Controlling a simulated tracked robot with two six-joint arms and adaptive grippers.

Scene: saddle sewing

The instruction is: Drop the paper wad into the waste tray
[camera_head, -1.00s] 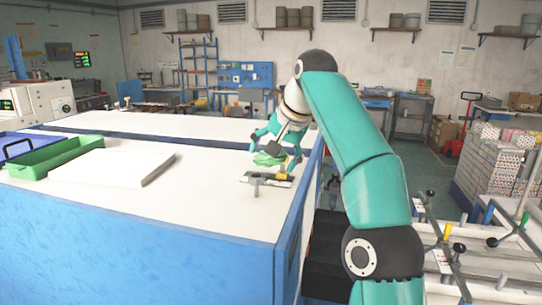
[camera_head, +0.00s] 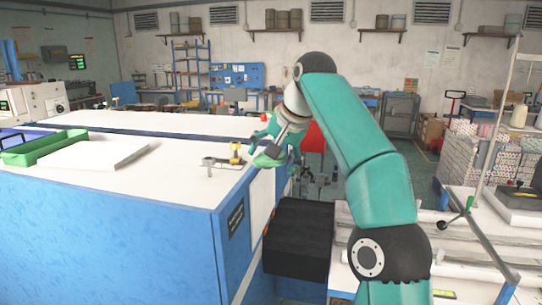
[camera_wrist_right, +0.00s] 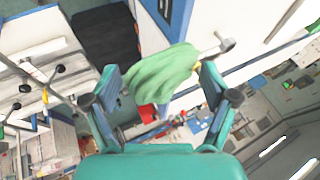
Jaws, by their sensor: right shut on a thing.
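My right gripper (camera_head: 272,152) is shut on a pale green crumpled wad (camera_head: 267,161), which I take to be the paper wad. The wad is held at the right edge of the white-topped table. In the right wrist view the wad (camera_wrist_right: 165,76) fills the space between the two fingers (camera_wrist_right: 160,88) and hangs out beyond them. A green open tray (camera_head: 42,150) stands on the table at far left, well away from the gripper. A blue tray (camera_head: 12,138) is partly visible behind it. I cannot tell which is the waste tray. My left gripper is not in view.
A metal clamp with a yellow knob (camera_head: 234,150) lies on the table just left of my gripper. A white slab (camera_head: 98,153) lies beside the green tray. A black box (camera_head: 300,238) stands beside the table's right side.

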